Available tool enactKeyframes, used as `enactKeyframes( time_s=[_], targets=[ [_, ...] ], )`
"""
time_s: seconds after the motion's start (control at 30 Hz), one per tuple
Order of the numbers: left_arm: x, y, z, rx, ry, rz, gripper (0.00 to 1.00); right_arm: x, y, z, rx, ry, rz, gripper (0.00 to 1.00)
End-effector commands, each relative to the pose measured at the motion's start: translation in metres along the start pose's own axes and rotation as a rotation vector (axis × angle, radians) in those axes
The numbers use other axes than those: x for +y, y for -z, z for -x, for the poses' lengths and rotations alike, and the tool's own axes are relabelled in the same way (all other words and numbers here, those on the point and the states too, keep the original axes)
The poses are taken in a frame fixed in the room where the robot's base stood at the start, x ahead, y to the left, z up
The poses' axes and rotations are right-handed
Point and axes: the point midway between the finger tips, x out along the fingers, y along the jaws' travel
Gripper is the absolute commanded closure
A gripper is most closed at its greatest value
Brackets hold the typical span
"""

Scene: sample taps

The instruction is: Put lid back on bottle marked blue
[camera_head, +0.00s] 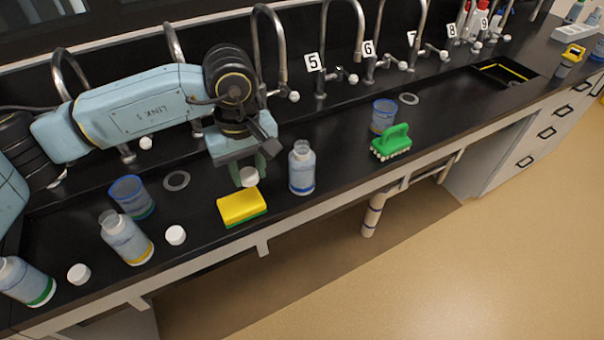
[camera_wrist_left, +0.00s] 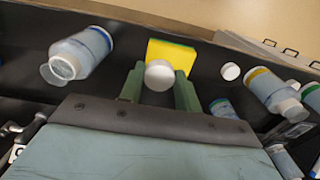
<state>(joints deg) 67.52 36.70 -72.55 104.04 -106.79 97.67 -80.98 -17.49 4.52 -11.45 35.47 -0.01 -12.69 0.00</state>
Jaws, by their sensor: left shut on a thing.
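My left gripper (camera_head: 248,172) is shut on a white lid (camera_head: 249,177), just left of the blue-marked bottle. In the left wrist view the lid (camera_wrist_left: 159,75) sits between the green fingers (camera_wrist_left: 159,88). The blue-marked bottle (camera_head: 302,168) stands upright and open on the black counter, with a blue band near its base. It also shows in the left wrist view (camera_wrist_left: 78,55), at upper left, apart from the lid. I cannot tell how high the lid is above the counter. My right gripper is not in view.
A yellow sponge (camera_head: 242,206) lies in front of the gripper. A yellow-banded bottle (camera_head: 126,238), a green-banded bottle (camera_head: 25,281) and loose lids (camera_head: 176,235) (camera_head: 79,274) are at left. A green brush (camera_head: 391,143) and blue-rimmed beaker (camera_head: 383,116) are right. Taps line the back.

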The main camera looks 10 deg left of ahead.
Motion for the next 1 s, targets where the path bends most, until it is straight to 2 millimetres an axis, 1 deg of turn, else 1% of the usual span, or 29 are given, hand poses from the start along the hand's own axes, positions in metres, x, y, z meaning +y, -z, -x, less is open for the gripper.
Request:
enactKeyframes(
  time_s=[0.03,0.07,0.2,0.3,0.4,0.53,1.0],
  targets=[
    [-0.008,0.004,0.0,0.002,0.0,-0.088,0.88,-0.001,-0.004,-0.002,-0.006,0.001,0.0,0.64],
    [-0.013,0.006,0.001,0.002,0.0,-0.146,0.88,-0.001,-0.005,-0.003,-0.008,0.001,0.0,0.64],
    [-0.029,0.013,0.004,0.0,-0.001,-0.383,0.88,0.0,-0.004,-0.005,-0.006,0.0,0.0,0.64],
    [-0.037,0.015,0.006,-0.001,-0.001,-0.503,0.88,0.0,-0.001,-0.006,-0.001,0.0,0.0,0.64],
    [-0.042,0.017,0.007,-0.003,-0.002,-0.579,0.88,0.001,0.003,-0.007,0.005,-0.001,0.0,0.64],
    [-0.044,0.017,0.007,-0.003,-0.002,-0.621,0.88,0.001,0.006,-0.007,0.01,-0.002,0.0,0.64],
    [-0.044,0.017,0.007,-0.003,-0.003,-0.622,0.88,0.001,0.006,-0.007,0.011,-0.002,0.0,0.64]
  ],
)
